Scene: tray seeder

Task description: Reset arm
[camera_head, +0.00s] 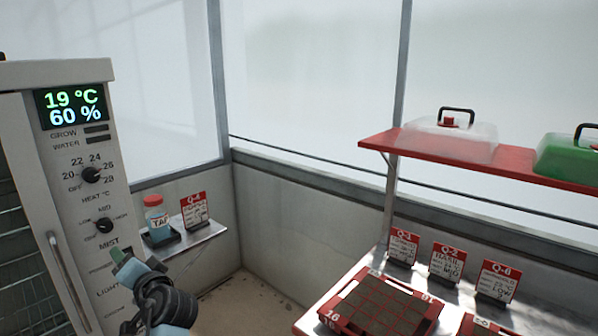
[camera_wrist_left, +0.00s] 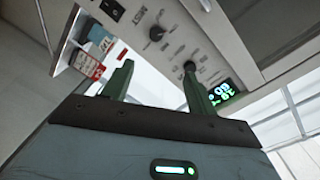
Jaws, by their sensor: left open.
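My left arm comes up from the bottom of the head view, and its gripper (camera_head: 120,261) is in front of the white control cabinet (camera_head: 66,172), close to the MIST and LIGHT labels. In the left wrist view the two green fingers of my left gripper (camera_wrist_left: 158,66) stand apart with nothing between them. The cabinet's panel (camera_wrist_left: 160,28) with knobs and a lit display (camera_wrist_left: 220,92) shows beyond the fingers. Whether a finger touches the panel I cannot tell. My right gripper is in neither view.
A bottle (camera_head: 155,218) and a Q-4 card (camera_head: 194,210) stand on a small shelf (camera_head: 205,238). At right are a red-edged seed tray (camera_head: 335,312), several cards, and a red shelf (camera_head: 375,142) bearing clear (camera_head: 470,142) and green (camera_head: 565,157) covers. Open floor lies between.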

